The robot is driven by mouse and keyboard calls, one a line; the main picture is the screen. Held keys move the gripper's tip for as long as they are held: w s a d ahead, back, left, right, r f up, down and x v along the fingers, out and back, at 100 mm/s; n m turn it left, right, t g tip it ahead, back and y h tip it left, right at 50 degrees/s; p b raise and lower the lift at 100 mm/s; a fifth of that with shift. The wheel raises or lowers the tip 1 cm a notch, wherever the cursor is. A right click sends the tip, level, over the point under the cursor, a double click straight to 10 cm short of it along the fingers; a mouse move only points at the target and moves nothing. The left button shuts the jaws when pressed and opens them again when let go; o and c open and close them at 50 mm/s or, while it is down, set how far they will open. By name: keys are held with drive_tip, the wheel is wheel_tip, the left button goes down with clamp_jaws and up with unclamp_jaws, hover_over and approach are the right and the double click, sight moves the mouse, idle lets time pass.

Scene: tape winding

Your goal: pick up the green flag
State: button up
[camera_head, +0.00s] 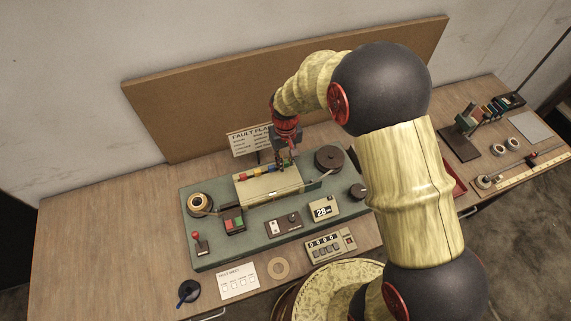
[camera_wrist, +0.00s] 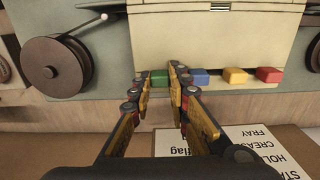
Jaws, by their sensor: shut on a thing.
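The green flag (camera_wrist: 159,78) is a small green block at the end of a row of coloured flags along the edge of a beige box (camera_wrist: 215,40). My gripper (camera_wrist: 159,72) has one fingertip on each side of it and is shut on it. The flag still sits at the box edge. In the head view my gripper (camera_head: 285,163) reaches down at the back right of the beige box (camera_head: 270,190), and the fingers largely hide the green flag.
A blue flag (camera_wrist: 199,76) stands close beside my finger, then yellow (camera_wrist: 235,75) and red (camera_wrist: 269,75) ones. A dark reel (camera_wrist: 56,67) lies to the left. The fault flag sign (camera_head: 247,140) stands behind the box. A counter (camera_head: 330,245) is in front.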

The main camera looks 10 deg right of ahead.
sight(285, 163)
drive_tip(key=shift+r, duration=0.1)
drive_tip(key=shift+r, duration=0.55)
wheel_tip(285, 163, up, 2)
drive_tip(key=shift+s+r, duration=0.1)
drive_tip(key=shift+r, duration=0.1)
drive_tip(key=s+a+r+p, duration=0.2)
drive_tip(key=s+r, duration=0.7)
drive_tip(key=s, duration=0.5)
drive_tip(key=shift+w+a+f+b, duration=0.55)
drive_tip(key=shift+w+f, duration=0.25)
drive_tip(key=shift+f, duration=0.75)
drive_tip(key=shift+w+a+f+b, duration=0.35)
drive_tip(key=shift+w+a+f, duration=0.4)
drive_tip(key=shift+f, duration=0.75)
drive_tip(key=shift+w+a+f+b, duration=0.5)
drive_tip(key=shift+w+f, duration=0.3)
drive_tip(key=shift+f, duration=0.75)
drive_tip(key=shift+f, duration=0.2)
